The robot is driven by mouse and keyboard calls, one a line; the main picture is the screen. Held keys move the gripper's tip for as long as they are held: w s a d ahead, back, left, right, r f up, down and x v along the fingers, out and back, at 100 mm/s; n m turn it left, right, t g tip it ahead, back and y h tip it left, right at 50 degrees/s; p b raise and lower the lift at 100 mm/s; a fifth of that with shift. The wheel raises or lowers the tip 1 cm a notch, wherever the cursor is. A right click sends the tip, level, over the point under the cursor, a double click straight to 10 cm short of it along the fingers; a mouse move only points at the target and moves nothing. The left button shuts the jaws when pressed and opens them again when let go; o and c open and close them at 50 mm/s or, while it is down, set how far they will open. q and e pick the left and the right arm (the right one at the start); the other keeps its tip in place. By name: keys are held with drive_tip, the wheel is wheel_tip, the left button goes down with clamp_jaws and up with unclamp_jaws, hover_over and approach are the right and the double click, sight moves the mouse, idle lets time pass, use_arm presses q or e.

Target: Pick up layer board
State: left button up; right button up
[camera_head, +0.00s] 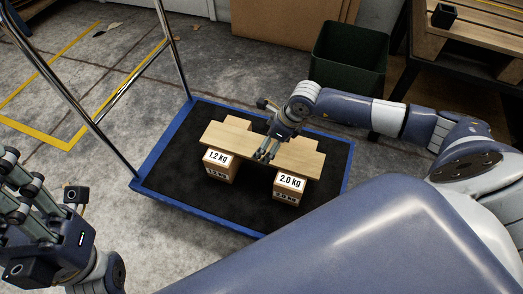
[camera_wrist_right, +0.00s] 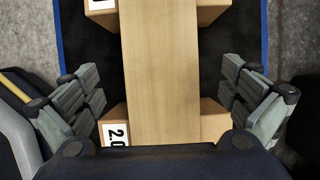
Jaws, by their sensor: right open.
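The layer board (camera_head: 232,138) is a flat light-wood plank. It lies across several cardboard boxes on a cart, and in the right wrist view (camera_wrist_right: 160,70) it runs upright through the middle of the picture.
Below the board are a box marked 1.2 kg (camera_head: 219,165) and a box marked 2.0 kg (camera_head: 289,187), with others behind. The blue-edged cart (camera_head: 163,150) has a metal handle (camera_head: 177,48) at the left. A dark green bin (camera_head: 349,57) stands behind, beside a pallet table (camera_head: 478,28).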

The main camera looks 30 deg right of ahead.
drive_tip(key=shift+b+x, duration=0.45)
drive_tip(key=shift+x, duration=1.05)
drive_tip(key=shift+d, duration=0.15)
drive_tip(key=shift+c, duration=0.2)
drive_tip(key=c, duration=1.2)
drive_tip(key=shift+c, duration=0.2)
